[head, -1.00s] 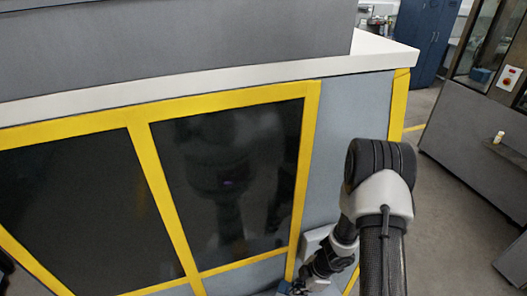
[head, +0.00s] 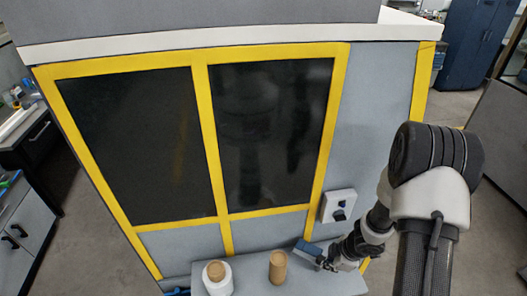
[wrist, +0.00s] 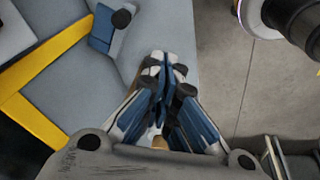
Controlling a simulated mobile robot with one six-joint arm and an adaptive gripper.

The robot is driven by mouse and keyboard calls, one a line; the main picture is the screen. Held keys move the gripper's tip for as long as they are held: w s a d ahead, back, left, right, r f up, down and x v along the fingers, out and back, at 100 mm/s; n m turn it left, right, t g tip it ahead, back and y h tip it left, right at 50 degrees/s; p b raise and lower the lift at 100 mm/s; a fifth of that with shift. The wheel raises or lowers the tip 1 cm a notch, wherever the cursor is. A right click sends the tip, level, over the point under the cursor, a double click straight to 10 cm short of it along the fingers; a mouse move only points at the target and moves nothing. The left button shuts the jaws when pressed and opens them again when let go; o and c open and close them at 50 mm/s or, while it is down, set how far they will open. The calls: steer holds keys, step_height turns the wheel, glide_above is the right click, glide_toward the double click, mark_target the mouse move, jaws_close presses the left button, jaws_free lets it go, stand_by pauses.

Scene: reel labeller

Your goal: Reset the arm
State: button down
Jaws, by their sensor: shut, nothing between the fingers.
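My arm (head: 412,200) comes in from the right of the head view and reaches down to the machine's front. My gripper (head: 318,260) is at its far end, small in this view, just above the grey ledge (head: 340,284). In the wrist view my gripper (wrist: 165,65) has its blue and grey fingers together, with nothing held between them. A small tan patch (wrist: 159,142) shows low between the finger linkages; I cannot tell what it is.
A white round item with a tan top (head: 216,280) and a brown cylinder (head: 278,268) stand on the ledge, left of my gripper. A control box with a dark knob (head: 338,206) is on the yellow-framed machine (head: 215,150) above.

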steer(key=w+d+r+m+t+h+b, duration=0.1)
steer(key=d+r+m+t+h+b, duration=0.15)
steer(key=r+m+b, duration=0.4)
steer(key=w+d+r+m+t+h+b, duration=0.1)
steer(key=d+r+h+b, duration=0.25)
steer(key=r, duration=0.55)
steer(key=s+a+m+y+b, duration=0.2)
steer(key=s+a+b, duration=0.3)
steer(key=s, duration=0.6)
steer(key=s+a+m+g+y+b, duration=0.1)
steer(key=s+a+m+y+b, duration=0.1)
steer(key=s+a+m+b, duration=0.3)
steer(key=s+a+b, duration=0.1)
steer(key=s+a, duration=0.2)
steer(key=s, duration=0.3)
steer(key=shift+a+r, duration=0.2)
